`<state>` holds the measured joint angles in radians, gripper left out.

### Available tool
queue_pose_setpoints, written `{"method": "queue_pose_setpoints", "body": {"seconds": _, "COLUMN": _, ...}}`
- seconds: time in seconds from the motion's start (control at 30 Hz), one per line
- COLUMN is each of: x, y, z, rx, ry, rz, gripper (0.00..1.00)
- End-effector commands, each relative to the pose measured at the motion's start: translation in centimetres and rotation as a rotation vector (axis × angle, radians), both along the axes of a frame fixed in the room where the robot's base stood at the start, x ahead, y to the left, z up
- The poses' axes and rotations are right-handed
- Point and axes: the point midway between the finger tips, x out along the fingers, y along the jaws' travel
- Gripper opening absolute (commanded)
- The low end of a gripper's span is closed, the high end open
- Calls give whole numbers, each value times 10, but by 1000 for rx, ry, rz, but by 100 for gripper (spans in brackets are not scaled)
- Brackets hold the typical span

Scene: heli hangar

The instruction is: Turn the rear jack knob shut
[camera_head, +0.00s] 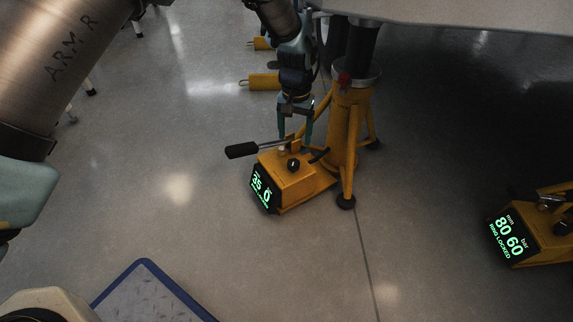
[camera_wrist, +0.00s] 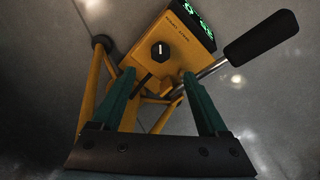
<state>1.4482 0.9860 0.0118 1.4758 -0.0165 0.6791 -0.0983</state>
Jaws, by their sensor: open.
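A yellow jack (camera_head: 335,150) stands on the floor under the aircraft, with a yellow pump box (camera_head: 290,176) at its foot. The box carries a small black knob (camera_head: 293,164) on top, a lit display (camera_head: 263,188) and a lever with a black handle (camera_head: 242,150). In the wrist view the knob (camera_wrist: 160,51) shows a white pointer line, beyond my fingertips. My gripper (camera_head: 296,138) is above and behind the box, pointing down. Its two green fingers (camera_wrist: 158,82) are apart with nothing held between them, and they do not touch the knob.
A second yellow pump box (camera_head: 540,237) with a display reading 80, 60 and "RING LOCKED" stands at the right. A blue-edged tray or mat (camera_head: 143,266) lies at the lower left. Yellow chocks (camera_head: 263,82) lie behind.

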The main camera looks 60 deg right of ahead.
Motion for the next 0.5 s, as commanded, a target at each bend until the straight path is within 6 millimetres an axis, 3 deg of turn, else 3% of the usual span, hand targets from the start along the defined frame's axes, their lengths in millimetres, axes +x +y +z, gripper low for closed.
{"method": "queue_pose_setpoints", "body": {"seconds": 0.5, "x": 2, "y": 1, "z": -87, "rx": 1, "ry": -1, "rz": 2, "gripper": 77}}
